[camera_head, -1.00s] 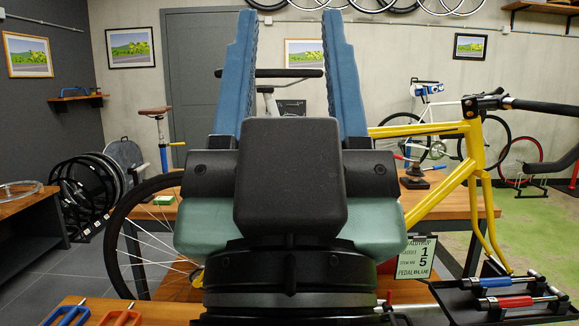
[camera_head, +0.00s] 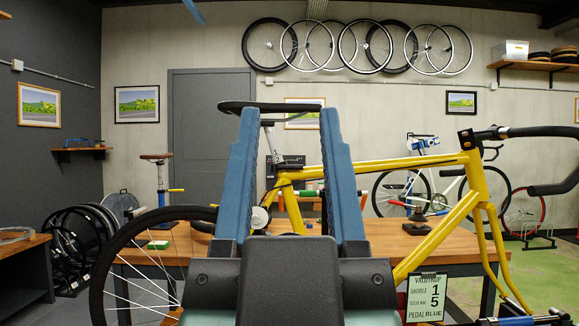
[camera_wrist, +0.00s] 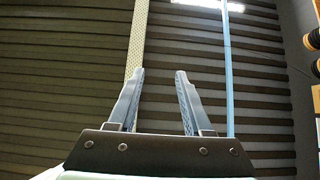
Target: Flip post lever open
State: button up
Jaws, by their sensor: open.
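My gripper (camera_head: 286,112) is open and empty, its two blue fingers pointing up in the head view. The fingers also show in the wrist view (camera_wrist: 160,72), apart with nothing between them. Behind them stands the yellow bike frame (camera_head: 410,168). Its black saddle (camera_head: 270,107) shows at and between the fingertips, with the seat post (camera_head: 270,140) below it. A dark clamp-like part (camera_head: 290,161) sits near the top of the frame, between the fingers. I cannot make out a post lever; the fingers hide part of this area.
A wooden workbench (camera_head: 395,238) lies behind the gripper. A large wheel (camera_head: 150,262) is at left, and a sign (camera_head: 426,297) hangs at right. Handlebars (camera_head: 520,132) reach in from the right. The wrist view shows a dark slatted surface (camera_wrist: 230,100) with a light strip.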

aim_at(274, 168)
jog(key=i+l, duration=0.2)
jog(key=i, duration=0.25)
jog(key=i+l, duration=0.25)
jog(key=i, duration=0.2)
jog(key=i+l, duration=0.2)
jog(key=i, duration=0.25)
jog(key=i+l, duration=0.25)
jog(key=i, duration=0.2)
jog(key=j+u, duration=0.05)
